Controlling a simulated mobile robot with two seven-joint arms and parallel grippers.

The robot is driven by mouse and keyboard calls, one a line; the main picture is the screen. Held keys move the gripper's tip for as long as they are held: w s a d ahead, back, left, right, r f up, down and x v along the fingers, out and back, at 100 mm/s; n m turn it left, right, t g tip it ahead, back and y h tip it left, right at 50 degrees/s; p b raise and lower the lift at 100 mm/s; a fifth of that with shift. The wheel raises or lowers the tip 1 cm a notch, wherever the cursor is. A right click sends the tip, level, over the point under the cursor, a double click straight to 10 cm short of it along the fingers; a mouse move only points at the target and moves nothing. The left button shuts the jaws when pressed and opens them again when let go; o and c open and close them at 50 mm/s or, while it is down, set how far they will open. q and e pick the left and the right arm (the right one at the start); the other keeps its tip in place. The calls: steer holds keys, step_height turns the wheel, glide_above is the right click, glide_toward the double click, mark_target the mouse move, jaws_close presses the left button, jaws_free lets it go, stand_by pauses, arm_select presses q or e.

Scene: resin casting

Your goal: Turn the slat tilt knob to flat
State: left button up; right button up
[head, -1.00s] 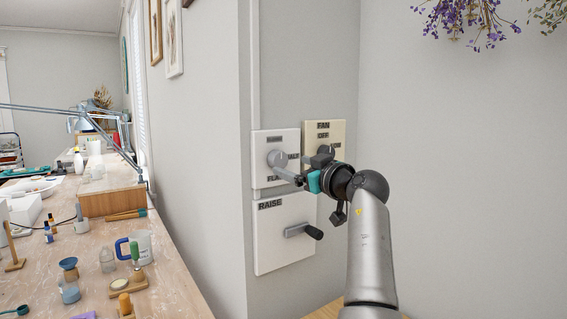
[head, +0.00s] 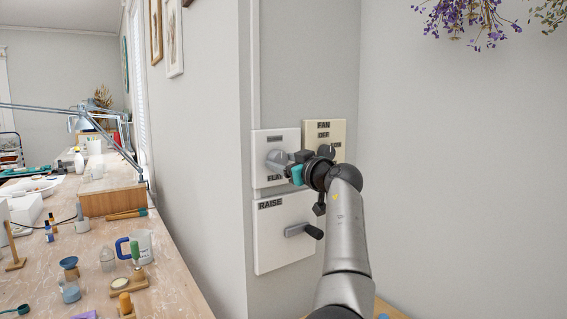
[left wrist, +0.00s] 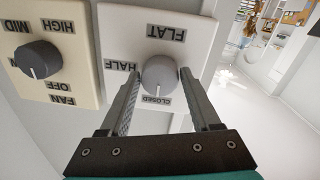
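The slat tilt knob (head: 275,157) is a round grey knob on the upper white wall panel (head: 258,178). In the left wrist view the knob (left wrist: 159,75) shows between labels FLAT, HALF and CLOSED, and its white pointer line faces CLOSED. My left gripper (head: 287,160) is at the knob in the head view, covering part of the panel's right side. In the left wrist view its two fingers (left wrist: 160,73) are apart, one on each side of the knob, with narrow gaps seeming to show. My right gripper is not in view.
A cream fan panel (head: 339,128) with a dark knob (left wrist: 38,59) sits right beside the white panel. Below is a panel marked RAISE with a crank handle (head: 303,231). A cluttered workbench (head: 180,280) stands at the left; bare wall lies to the right.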

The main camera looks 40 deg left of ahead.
arm_select(q)
steer(key=c, duration=0.9)
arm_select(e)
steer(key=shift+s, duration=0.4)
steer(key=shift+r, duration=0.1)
